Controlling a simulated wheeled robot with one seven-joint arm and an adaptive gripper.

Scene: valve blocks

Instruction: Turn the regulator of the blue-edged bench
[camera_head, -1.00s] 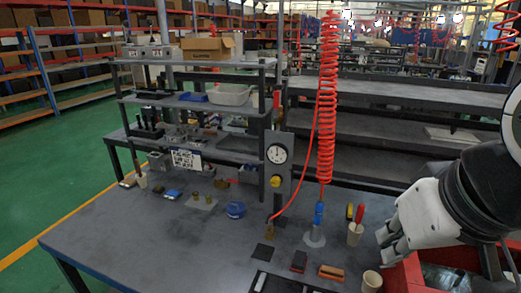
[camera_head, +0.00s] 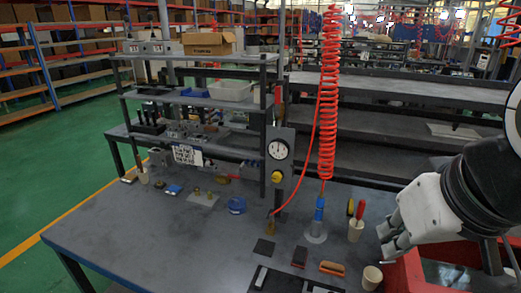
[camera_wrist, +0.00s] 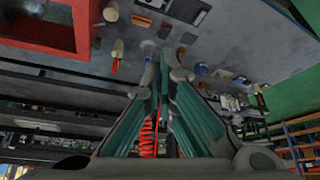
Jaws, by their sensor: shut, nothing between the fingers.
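A grey bench (camera_head: 150,232) with a thin blue front edge at lower left fills the middle of the head view. A grey upright panel (camera_head: 288,186) stands at its back and carries a round white gauge (camera_head: 278,149). Below the gauge sits a yellow regulator knob (camera_head: 276,176). My gripper (camera_head: 386,240) is at the right of the head view, well to the right of the knob and apart from it. Its fingers are together and empty, and they show in the wrist view (camera_wrist: 165,62). I cannot make out the knob in the wrist view.
A red coiled hose (camera_head: 328,95) hangs between knob and gripper, ending in a blue fitting (camera_head: 318,213). A cup with a red-handled tool (camera_head: 356,229) stands near my fingers. A red bin (camera_head: 405,275) lies below my gripper. The bench's left part is mostly clear.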

